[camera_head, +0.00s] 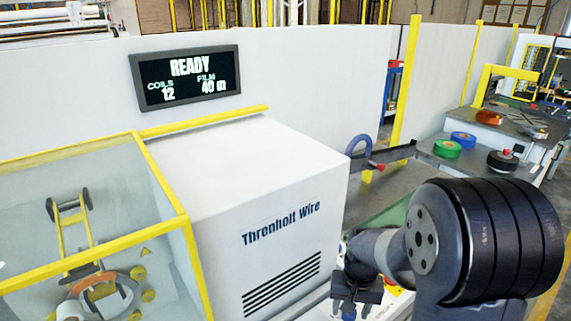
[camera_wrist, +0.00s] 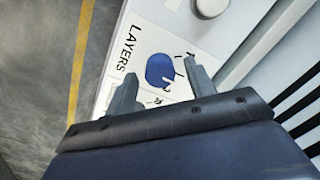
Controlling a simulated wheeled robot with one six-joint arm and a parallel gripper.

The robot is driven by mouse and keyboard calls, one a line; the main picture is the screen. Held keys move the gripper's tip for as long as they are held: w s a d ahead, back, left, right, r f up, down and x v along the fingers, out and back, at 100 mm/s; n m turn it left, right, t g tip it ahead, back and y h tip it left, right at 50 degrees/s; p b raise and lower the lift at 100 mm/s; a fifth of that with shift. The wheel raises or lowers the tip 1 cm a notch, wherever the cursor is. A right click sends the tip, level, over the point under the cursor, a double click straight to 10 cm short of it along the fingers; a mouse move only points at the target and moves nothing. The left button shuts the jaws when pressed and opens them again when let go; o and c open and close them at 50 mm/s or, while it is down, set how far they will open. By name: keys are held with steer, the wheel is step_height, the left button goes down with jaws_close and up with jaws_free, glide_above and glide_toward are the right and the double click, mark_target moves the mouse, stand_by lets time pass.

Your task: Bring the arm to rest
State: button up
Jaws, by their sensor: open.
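My gripper (camera_wrist: 160,92) is open and empty in the wrist view, its two fingers apart in front of a white panel marked LAYERS (camera_wrist: 122,68). In the head view my gripper (camera_head: 350,300) hangs low at the right front corner of the white machine cabinet labelled Threnholt Wire (camera_head: 280,210). My arm is folded at the lower right of that view. The gap between the gripper and the panel is hard to judge.
A display (camera_head: 186,77) reads READY, coils 12, film 40 m. A yellow-framed clear enclosure (camera_head: 160,180) stands at left. Coils, one green (camera_head: 447,148), sit on the grey bench at right. Open floor (camera_wrist: 40,70) lies left.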

steer(key=n, duration=0.8)
steer(key=shift+n, duration=0.3)
step_height(320, 180, up, 11)
steer(key=shift+p, duration=0.35)
steer(key=shift+f, duration=0.1)
